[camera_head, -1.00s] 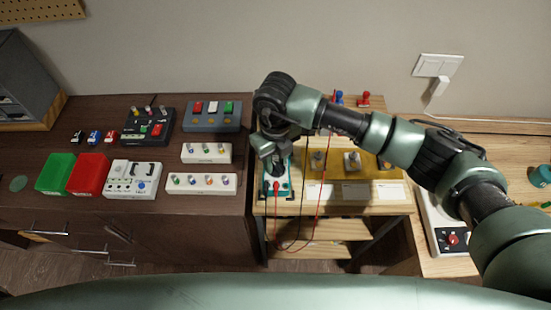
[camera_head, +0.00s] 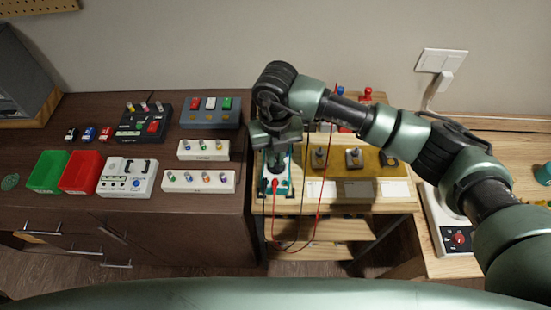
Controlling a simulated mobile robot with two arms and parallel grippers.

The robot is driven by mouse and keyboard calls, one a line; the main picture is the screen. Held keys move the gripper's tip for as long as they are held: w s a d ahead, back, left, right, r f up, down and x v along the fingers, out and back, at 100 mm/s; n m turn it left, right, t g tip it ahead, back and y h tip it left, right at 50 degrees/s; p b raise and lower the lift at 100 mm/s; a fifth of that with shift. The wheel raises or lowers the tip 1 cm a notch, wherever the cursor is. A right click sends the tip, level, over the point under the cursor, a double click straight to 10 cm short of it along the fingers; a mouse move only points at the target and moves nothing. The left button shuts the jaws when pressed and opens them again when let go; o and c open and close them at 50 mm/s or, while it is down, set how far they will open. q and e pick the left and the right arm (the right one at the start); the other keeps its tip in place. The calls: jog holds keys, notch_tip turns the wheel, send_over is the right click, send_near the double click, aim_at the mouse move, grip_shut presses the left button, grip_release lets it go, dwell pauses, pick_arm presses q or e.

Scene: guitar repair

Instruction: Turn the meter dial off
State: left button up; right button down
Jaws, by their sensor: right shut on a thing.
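The meter (camera_head: 286,187) is a teal and white box with red and black leads at the left end of the light wood bench. My right gripper (camera_head: 274,155) comes down over the meter's upper part from above. It is shut on the meter's dial, which its fingers and body mostly hide. I cannot read the dial's setting. The red lead (camera_head: 321,192) hangs over the bench's front edge. My left gripper is out of view.
A gold panel with several knobs (camera_head: 354,158) stands right of the meter. A dark cabinet top to the left holds red (camera_head: 85,172) and green (camera_head: 47,171) bins and several control boxes. A scale-like device (camera_head: 447,222) sits at right.

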aim_at(276, 161)
jog(key=shift+m+b, duration=0.6)
jog(key=shift+m, duration=0.6)
jog(key=shift+r, duration=0.1)
jog(key=c, duration=1.5)
grip_release()
notch_tip(276, 161, up, 6)
jog(key=shift+r+b, duration=0.2)
jog(key=shift+b, duration=0.85)
jog(key=shift+r, duration=0.7)
